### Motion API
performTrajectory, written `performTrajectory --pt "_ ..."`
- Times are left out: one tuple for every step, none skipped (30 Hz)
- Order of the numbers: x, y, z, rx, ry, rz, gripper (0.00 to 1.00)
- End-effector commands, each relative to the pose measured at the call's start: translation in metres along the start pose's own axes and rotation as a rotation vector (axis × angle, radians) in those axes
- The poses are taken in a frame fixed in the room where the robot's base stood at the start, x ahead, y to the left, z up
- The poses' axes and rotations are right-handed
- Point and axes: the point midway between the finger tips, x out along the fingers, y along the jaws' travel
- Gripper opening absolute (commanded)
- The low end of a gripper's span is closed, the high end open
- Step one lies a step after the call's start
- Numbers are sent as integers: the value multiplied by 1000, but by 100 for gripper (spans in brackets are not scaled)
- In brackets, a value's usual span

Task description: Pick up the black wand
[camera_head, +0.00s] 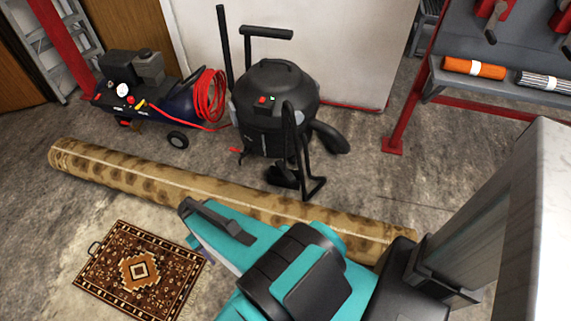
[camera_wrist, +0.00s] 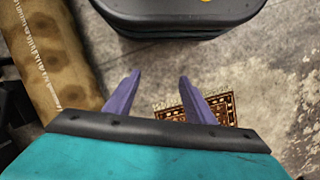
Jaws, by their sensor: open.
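A black vacuum (camera_head: 275,100) stands upright on the floor at the back middle of the head view. A thin black upright tube (camera_head: 222,45) rises at its left side. A second thin black piece (camera_head: 293,140), with a foot at the floor, stands at its front. I cannot tell which of these is the black wand. My gripper (camera_wrist: 159,75) shows two purple fingers apart with nothing between them in the wrist view. In the head view my teal arm reaches over the rolled rug, and the fingertips are mostly hidden. No wand is clear in the wrist view.
A long tan rolled rug (camera_head: 150,180) lies across the floor between me and the vacuum. A small patterned rug (camera_head: 140,270) lies at lower left. A compressor (camera_head: 145,95) with a red hose (camera_head: 206,95) stands at the left. A red-legged bench (camera_head: 410,105) is at right.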

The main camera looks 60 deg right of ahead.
Motion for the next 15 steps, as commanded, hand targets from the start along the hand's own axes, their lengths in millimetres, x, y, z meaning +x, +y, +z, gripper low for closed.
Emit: performTrajectory --pt "-9 13 -18 30 27 -10 50" --pt "-14 20 -26 47 42 -15 50" --pt "-21 30 -37 68 62 -21 50" --pt "-27 38 -45 83 78 -25 50" --pt "-32 46 -52 100 93 -29 50" --pt "-40 57 -62 121 113 -34 50" --pt "-45 66 -69 137 127 -38 50" --pt "-51 75 -76 153 142 -41 50" --pt "-59 88 -85 175 162 -44 50" --pt "-64 98 -91 191 176 -47 50" --pt "-71 108 -97 207 192 -49 50" --pt "-79 122 -105 229 212 -52 50" --pt "-85 133 -110 246 226 -53 50" --pt "-91 144 -116 261 241 -54 50" --pt "-99 159 -122 284 260 -56 50"
